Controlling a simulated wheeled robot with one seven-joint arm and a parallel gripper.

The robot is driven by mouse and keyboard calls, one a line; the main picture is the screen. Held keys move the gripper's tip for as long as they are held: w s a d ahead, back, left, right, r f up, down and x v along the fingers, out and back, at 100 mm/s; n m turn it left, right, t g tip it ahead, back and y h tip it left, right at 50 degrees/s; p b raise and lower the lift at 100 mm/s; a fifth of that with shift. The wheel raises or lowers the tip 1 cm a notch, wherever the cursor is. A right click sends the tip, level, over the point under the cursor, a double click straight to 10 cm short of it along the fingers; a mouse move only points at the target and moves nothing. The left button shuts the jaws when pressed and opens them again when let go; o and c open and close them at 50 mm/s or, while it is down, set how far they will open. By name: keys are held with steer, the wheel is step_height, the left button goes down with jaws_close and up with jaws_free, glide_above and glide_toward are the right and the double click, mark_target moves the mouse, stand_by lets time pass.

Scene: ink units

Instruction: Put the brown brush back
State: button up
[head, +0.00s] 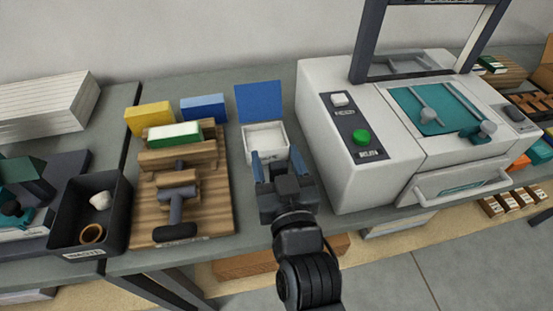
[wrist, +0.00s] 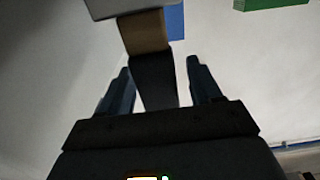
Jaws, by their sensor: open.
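My gripper (head: 276,157) is open in front of a white box (head: 263,138) with a raised blue lid. It also shows in the wrist view (wrist: 158,68). There, a piece with a dark part (wrist: 152,80), a brown band (wrist: 144,32) and a pale grey end (wrist: 105,8) shows between and beyond the open fingers. I cannot tell whether this is the brown brush or whether the fingers touch it. No brush is clear in the head view, where my gripper hides part of the box front.
A wooden rack (head: 218,205) holds a grey-handled tool (head: 175,207) with a black roller. A black waste bin (head: 62,215) stands at left. Yellow (head: 150,117) and blue (head: 203,107) blocks lie behind. A white machine (head: 385,165) with a green button stands close at right.

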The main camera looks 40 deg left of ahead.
steer(key=shift+r, duration=0.2)
steer(key=b+v, duration=0.3)
steer(key=v, duration=0.9)
steer(key=shift+f, duration=0.1)
